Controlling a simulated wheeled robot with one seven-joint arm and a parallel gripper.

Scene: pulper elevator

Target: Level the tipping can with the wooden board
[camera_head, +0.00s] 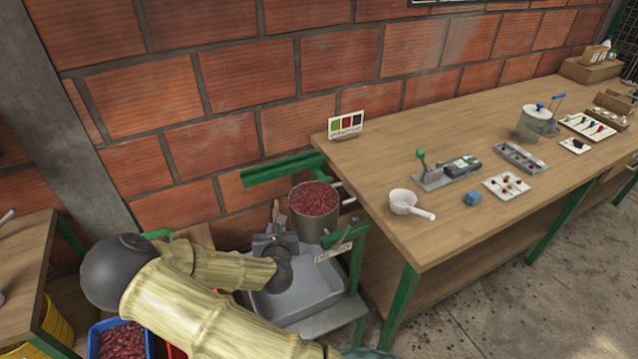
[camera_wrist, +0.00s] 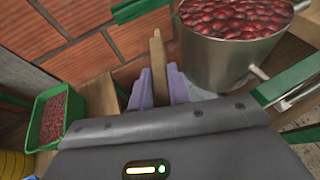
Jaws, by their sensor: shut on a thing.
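The tipping can (camera_head: 318,228) is a round metal pot filled to near its rim with red coffee cherries. It hangs beside the left end of the long table, and it also shows large at the upper right of the wrist view (camera_wrist: 222,62). My gripper (camera_wrist: 160,90) has two lilac fingers, shut on the wooden board (camera_wrist: 157,60), whose narrow edge stands up between them. In the head view the board shows as a thin upright strip (camera_head: 276,211) just left of the can. Board and can appear apart. My wrist hides the board's lower part.
A grey tray (camera_head: 300,300) lies below the can. A green rail (camera_head: 275,172) runs along the brick wall behind. The wooden table (camera_head: 400,238) is close on the right. A blue crate (camera_head: 120,338) of cherries stands at lower left; a green crate (camera_wrist: 42,135) shows in the wrist view.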

